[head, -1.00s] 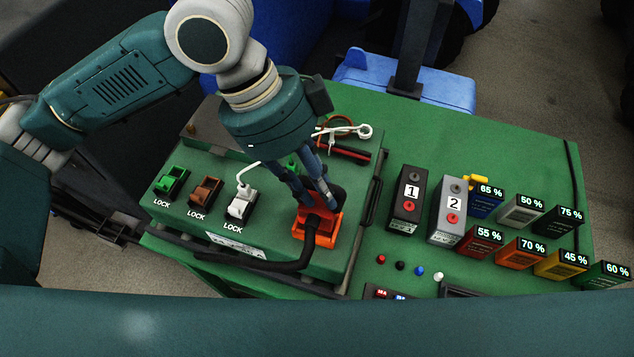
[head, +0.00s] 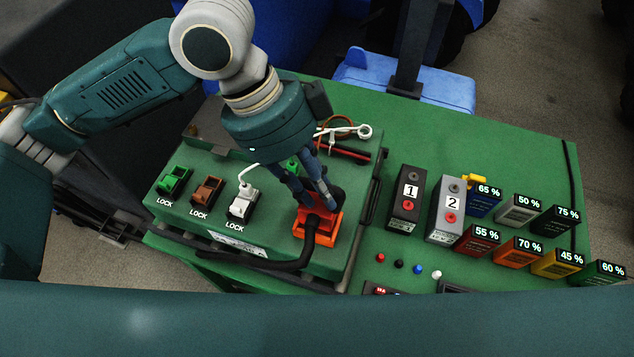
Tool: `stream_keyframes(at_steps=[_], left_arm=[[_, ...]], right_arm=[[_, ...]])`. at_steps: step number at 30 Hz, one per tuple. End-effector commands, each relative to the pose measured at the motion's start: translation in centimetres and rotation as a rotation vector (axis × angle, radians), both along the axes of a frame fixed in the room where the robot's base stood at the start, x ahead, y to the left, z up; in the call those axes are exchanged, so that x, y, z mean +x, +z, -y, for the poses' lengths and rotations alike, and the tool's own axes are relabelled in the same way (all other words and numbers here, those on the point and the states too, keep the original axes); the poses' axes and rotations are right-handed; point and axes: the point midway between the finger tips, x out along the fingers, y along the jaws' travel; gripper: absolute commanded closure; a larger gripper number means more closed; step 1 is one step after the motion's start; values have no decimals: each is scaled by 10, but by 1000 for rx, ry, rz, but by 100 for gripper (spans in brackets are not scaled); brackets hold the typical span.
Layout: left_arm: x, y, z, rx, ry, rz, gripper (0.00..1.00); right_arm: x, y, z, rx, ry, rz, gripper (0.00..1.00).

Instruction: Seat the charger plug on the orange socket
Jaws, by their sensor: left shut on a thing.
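The orange socket (head: 322,238) sits at the front right of the green fixture box. The black charger plug (head: 311,222), with its thick black cable, is at the orange socket, over or in its opening. I cannot tell how deep it sits. My left gripper (head: 318,203) points down over the socket and is shut on the plug. Its fingers hide part of the plug and the socket's back edge. My right gripper is not in view.
Green, brown and white LOCK sockets (head: 206,191) stand left on the box (head: 270,225). Two numbered units (head: 407,200) and several percent-labelled blocks (head: 518,250) stand to the right on the green table (head: 500,150). Tools lie behind the gripper.

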Motion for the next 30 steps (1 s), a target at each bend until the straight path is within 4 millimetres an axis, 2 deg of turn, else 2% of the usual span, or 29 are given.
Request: stream_keyframes(at_steps=[6, 17, 30], left_arm=[[1, 2, 0, -2, 1, -1, 100], [1, 0, 0, -2, 0, 0, 100], [1, -15, 0, -2, -1, 1, 100]], right_arm=[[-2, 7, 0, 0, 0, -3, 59], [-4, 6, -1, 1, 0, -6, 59], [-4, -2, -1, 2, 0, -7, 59]])
